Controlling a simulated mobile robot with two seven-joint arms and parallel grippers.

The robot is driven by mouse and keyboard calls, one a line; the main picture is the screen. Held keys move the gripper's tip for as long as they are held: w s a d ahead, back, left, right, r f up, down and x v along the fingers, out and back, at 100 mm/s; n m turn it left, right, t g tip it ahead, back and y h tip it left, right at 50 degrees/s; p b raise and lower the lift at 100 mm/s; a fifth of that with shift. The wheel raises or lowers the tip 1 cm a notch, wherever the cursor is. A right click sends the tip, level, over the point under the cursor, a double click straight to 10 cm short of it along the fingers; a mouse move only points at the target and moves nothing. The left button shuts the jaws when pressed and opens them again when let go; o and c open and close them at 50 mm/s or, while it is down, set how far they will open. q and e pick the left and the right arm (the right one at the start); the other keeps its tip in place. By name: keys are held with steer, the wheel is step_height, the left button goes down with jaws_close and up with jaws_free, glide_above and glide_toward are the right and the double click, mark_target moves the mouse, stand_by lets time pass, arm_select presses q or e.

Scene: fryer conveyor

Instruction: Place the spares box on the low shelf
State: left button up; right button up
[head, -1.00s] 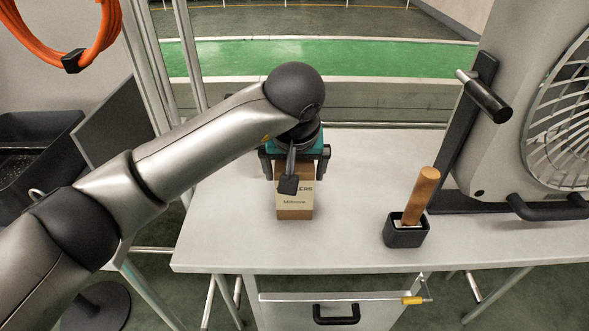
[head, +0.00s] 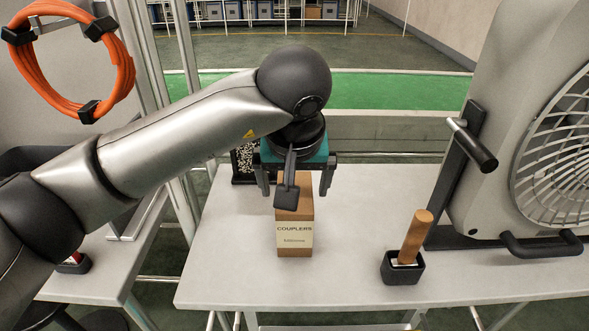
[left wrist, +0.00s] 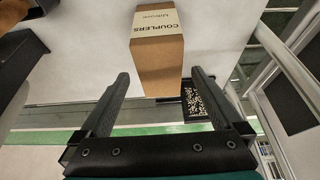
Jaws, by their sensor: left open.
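A brown cardboard box (head: 295,215) labelled COUPLERS stands upright on the grey table. The left wrist view also shows this box (left wrist: 158,60). I read no spares label on any box. My left gripper (head: 295,192) is open, its fingers spread wider than the box around its upper part in the head view. In the left wrist view the box lies beyond the open fingertips (left wrist: 160,76), with nothing clamped between them. I cannot make out a low shelf for certain. My right gripper is not in view.
A black holder (head: 403,270) with a wooden handle (head: 417,235) stands on the table at right, beside a large grey fan housing (head: 510,130). A dark speckled object (head: 242,163) sits behind the gripper. An orange cable coil (head: 62,105) hangs at left. The table's left front is clear.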

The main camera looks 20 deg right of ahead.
arm_select(q)
steer(key=shift+v, duration=1.3)
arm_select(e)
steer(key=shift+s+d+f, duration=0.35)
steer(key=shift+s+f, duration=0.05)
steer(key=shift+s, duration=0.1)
